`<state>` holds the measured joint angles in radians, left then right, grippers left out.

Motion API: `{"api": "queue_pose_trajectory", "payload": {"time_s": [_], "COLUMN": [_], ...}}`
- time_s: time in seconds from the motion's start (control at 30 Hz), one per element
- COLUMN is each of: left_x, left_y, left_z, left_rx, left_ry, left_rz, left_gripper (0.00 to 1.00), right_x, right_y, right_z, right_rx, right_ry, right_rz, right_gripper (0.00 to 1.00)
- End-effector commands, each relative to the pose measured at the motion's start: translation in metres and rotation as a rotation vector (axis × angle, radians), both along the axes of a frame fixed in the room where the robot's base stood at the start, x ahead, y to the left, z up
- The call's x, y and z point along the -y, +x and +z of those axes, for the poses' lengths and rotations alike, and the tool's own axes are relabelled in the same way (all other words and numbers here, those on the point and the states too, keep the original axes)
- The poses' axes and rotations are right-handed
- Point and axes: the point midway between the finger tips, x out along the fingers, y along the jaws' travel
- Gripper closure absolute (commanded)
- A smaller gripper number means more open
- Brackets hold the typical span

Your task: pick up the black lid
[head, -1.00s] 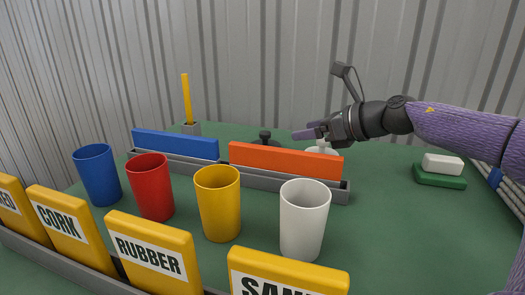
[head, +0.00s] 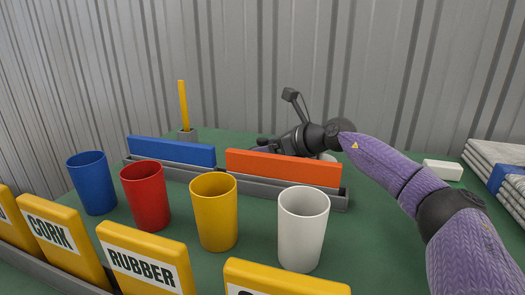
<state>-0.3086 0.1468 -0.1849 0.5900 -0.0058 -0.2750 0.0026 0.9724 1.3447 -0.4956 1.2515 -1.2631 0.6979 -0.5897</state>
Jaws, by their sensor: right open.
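The black lid (head: 263,141) is at the back of the green table, behind the orange board (head: 283,167). Only its dark top shows; the board and my gripper hide the rest. My right gripper (head: 260,149) reaches in from the right, low behind the orange board, with its fingers beside the lid. The fingers are open, though partly hidden, and I cannot tell whether they touch the lid. My left gripper is not in view.
A grey rail (head: 255,187) holds the orange board and a blue board (head: 172,151). Blue, red, yellow and white cups (head: 303,229) stand in front. A white object (head: 327,157) is partly hidden behind the rail.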

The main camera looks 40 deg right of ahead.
Motion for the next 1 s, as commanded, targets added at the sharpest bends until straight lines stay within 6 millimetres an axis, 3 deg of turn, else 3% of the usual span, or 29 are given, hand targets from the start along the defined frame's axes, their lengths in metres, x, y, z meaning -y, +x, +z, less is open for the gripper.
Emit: {"api": "queue_pose_trajectory", "payload": {"time_s": [0.23, 0.6, 0.87, 1.0], "left_x": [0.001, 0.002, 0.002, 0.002], "left_y": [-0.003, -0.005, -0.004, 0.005], "left_z": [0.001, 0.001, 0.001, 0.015], "left_rx": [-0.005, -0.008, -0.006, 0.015], "left_ry": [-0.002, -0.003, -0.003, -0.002], "left_rz": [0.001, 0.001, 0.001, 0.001], "left_gripper": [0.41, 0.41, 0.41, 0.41], "right_x": [0.0, 0.0, 0.0, 0.0], "right_y": [0.001, 0.001, 0.001, 0.0], "right_z": [0.0, 0.0, 0.0, 0.025], "right_rx": [0.0, 0.0, 0.0, 0.009], "right_ry": [-0.001, -0.001, -0.002, -0.002], "right_rz": [0.001, 0.0, 0.001, 0.0], "right_gripper": [0.24, 1.0, 1.0, 1.0]}}
